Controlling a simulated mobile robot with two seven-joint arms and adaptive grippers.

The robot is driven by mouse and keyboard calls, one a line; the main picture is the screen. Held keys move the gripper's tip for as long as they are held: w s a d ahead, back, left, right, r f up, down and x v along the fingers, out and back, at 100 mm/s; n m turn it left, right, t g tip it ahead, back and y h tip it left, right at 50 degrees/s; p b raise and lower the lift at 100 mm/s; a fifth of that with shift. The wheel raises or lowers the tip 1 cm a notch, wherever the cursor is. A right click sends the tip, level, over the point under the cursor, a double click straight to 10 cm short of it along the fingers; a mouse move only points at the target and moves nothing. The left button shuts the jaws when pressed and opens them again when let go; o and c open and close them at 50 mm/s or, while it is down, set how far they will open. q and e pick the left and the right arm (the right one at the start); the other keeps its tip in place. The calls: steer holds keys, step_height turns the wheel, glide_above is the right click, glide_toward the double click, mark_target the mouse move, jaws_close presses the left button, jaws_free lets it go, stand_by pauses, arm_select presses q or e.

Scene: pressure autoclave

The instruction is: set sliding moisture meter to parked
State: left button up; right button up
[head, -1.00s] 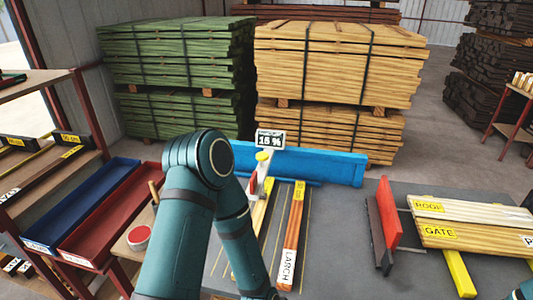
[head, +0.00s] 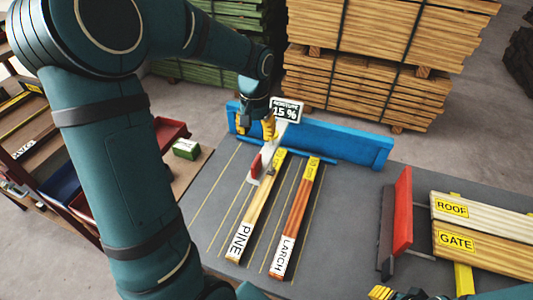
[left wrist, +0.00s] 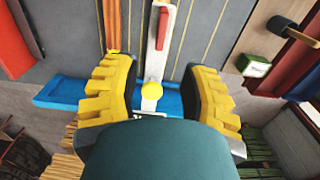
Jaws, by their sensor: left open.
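The moisture meter has a white display (head: 286,110) reading 15 %, a pale bar (head: 266,152) and a red part (head: 255,167) at its near end. It stands by the blue fence (head: 335,145). My left gripper (head: 269,127) is open at the meter's far end. In the left wrist view, the meter's yellow knob (left wrist: 152,90) shows between the spread yellow fingers (left wrist: 160,100); I cannot tell whether they touch it. The display is mostly hidden there. The yellow fingertips of my right gripper (head: 381,293) show at the bottom edge; its opening is unclear.
The PINE board (head: 258,208) and LARCH board (head: 296,215) lie on the grey table, PINE near the meter's near end. A red upright plate (head: 402,212) and ROOF and GATE boards (head: 480,235) are at right. A green box (head: 186,149) stands at left.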

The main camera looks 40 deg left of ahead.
mark_target(256, 160)
arm_select(q)
steer(key=f, duration=0.6)
steer(key=f+b, duration=0.1)
steer(key=f, duration=0.6)
steer(key=shift+s+f, duration=0.2)
steer(key=shift+f, duration=0.1)
jaws_close()
